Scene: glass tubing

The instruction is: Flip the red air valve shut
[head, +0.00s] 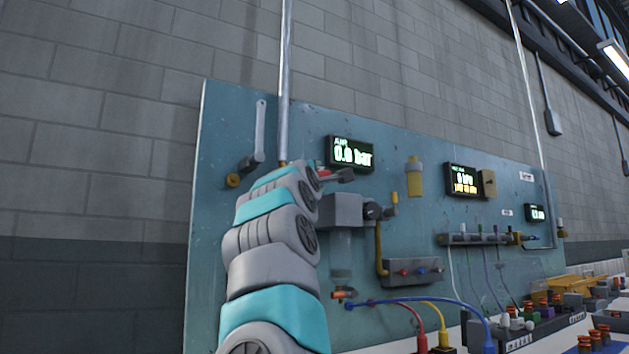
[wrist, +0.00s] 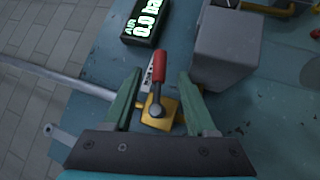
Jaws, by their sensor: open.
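The red air valve has a red handle (wrist: 158,66) on a dark stem, pivoting on a brass body (wrist: 158,114). In the wrist view its handle points up, crosswise to the metal pipe (wrist: 60,80) coming in from the left. My gripper (wrist: 159,76) is open, its two green fingers on either side of the lever. I see gaps, and no clear contact. In the head view a bit of red (head: 329,174) shows beside the end of my arm, which hides most of the valve and gripper. The air display (head: 351,154) reads 0.0 bar.
A grey box (wrist: 226,46) juts from the blue-green board (head: 235,130) close to my right finger in the wrist view. A grey lever (head: 260,130) is left of the pipe (head: 285,80). Several cables and fittings fill the lower right.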

